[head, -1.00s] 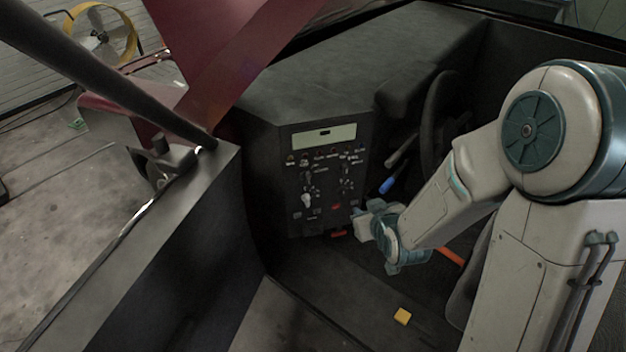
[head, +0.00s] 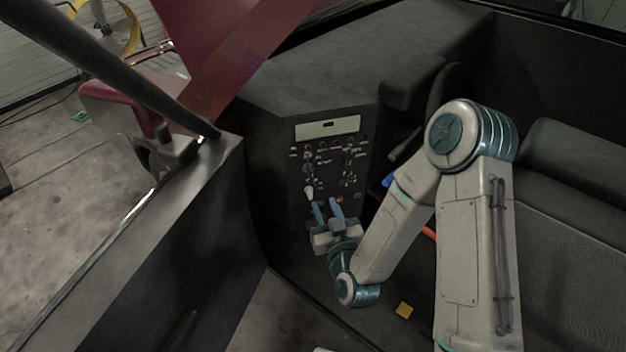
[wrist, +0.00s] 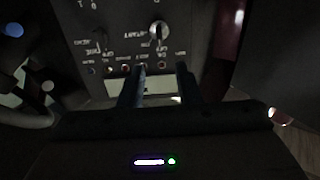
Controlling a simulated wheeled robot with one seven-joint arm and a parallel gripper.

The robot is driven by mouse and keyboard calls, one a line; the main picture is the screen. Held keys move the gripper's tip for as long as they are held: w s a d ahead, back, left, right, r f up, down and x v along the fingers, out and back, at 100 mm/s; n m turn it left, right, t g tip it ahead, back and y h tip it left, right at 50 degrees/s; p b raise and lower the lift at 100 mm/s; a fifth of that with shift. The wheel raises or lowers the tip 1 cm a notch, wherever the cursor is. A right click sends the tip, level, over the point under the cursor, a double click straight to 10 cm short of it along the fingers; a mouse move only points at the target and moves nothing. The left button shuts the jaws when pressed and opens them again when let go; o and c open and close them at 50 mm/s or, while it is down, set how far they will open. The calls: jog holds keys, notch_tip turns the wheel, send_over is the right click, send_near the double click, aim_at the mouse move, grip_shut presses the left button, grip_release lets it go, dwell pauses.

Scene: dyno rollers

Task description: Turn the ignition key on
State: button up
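The dark control panel (head: 357,162) has a pale display strip, small switches and labels. A pale knob-like piece (head: 309,192), which looks like the ignition key, sits on its lower left part. In the wrist view the panel appears upside down, with this pale key (wrist: 158,31) beside a label that seems to read START. My gripper (head: 328,204) is in front of the lower panel, just right of and below the key. It also shows in the wrist view (wrist: 159,70), its two fingers apart with nothing between them. The key is beyond the fingertips; contact is not visible.
A steering wheel (head: 449,90) and a blue-tipped lever (head: 387,181) are right of the panel. A grey side wall (head: 205,205) stands on the left. A dark seat (head: 575,170) is at right.

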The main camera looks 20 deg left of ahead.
aim_at(313, 175)
jog(key=p+x, duration=0.3)
jog(key=x, duration=0.8)
jog(key=shift+w, duration=0.2)
grip_shut()
